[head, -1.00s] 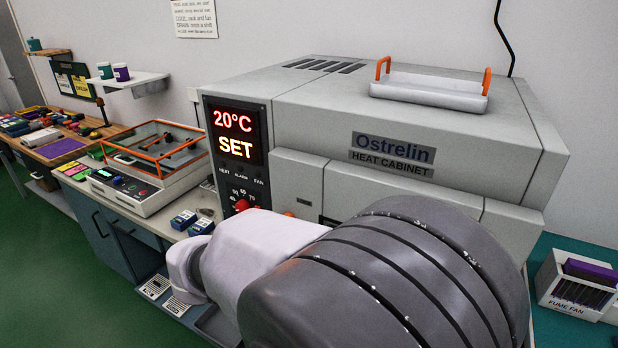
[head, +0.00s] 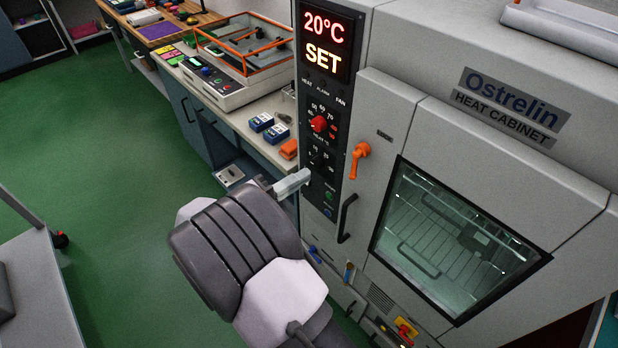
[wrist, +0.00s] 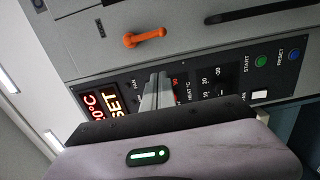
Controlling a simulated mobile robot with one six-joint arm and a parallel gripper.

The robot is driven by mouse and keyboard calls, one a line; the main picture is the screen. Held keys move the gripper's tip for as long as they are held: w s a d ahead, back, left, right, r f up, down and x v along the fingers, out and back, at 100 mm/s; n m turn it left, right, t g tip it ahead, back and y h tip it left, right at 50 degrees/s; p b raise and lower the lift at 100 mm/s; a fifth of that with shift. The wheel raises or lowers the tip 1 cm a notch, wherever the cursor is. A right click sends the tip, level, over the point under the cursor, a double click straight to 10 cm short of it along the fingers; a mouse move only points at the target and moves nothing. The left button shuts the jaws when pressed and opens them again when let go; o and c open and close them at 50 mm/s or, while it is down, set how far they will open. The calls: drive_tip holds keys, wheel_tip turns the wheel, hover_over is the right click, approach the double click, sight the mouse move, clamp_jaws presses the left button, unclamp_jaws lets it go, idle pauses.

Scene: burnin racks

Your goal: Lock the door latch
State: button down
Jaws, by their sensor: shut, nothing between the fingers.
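The door latch (head: 358,158) is a small orange lever on the front of the heat cabinet (head: 395,110), left of the window. It hangs downward, slightly tilted, in the head view. It also shows in the wrist view as the orange lever (wrist: 146,37). The cabinet door (head: 400,155) looks closed, with a dark-framed window and wire racks behind it. My gripper (head: 296,182) is shut and empty, in front of the control panel, left of and below the latch. In the wrist view my gripper (wrist: 159,88) is apart from the latch.
The control panel (head: 325,110) has a red knob, buttons and a display reading 20°C SET. A black handle (head: 347,218) sticks out below the latch. An orange-framed device (head: 240,70) and blue boxes (head: 262,122) stand on the left bench. Green floor is open at left.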

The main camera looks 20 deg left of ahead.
drive_tip(key=w+d+b, duration=0.1)
drive_tip(key=w+d, duration=0.5)
drive_tip(key=d, duration=0.1)
drive_tip(key=shift+b, duration=0.4)
drive_tip(key=shift+s, duration=0.25)
